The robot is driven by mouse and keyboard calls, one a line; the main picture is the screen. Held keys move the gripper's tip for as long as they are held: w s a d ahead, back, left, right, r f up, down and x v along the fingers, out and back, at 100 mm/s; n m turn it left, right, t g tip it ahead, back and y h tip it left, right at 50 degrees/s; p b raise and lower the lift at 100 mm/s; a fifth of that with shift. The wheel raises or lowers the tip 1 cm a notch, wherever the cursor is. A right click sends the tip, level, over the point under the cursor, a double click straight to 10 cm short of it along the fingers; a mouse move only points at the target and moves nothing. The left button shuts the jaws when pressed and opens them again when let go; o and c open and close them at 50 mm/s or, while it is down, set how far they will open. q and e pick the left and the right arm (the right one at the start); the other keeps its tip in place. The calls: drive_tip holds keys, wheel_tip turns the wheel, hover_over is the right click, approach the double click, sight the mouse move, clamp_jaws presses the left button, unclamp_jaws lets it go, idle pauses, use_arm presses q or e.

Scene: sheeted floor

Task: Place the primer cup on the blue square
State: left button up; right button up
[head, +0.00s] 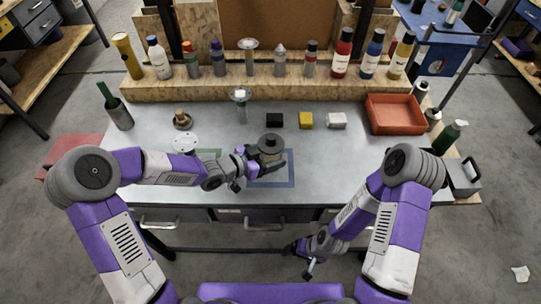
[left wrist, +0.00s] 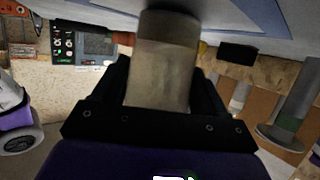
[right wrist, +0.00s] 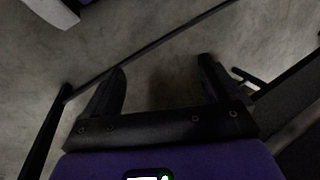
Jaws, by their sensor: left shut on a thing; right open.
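The primer cup (head: 270,142), a grey-beige cylinder with a dark wide top, is between the fingers of my left gripper (head: 272,161). My left gripper is shut on it; in the left wrist view the cup (left wrist: 162,65) fills the space between the black fingers. I cannot tell whether the cup touches the table. My right gripper (head: 304,259) is open and empty, in front of the table's front edge; the right wrist view shows floor between its fingers.
A green square (head: 211,153) lies left, partly under my left arm. Behind are a funnel-topped stand (head: 241,104) and black (head: 275,120), yellow (head: 306,120) and white (head: 336,120) blocks. A red tray (head: 395,113) stands right. Bottles line the back shelf. Tabletop right of the blue square is clear.

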use_arm(q)
drive_tip(key=shift+f, duration=0.15)
drive_tip(key=o, duration=1)
drive_tip(key=shift+o, duration=0.2)
drive_tip(key=p+v, duration=0.4)
drive_tip(key=v, duration=0.8)
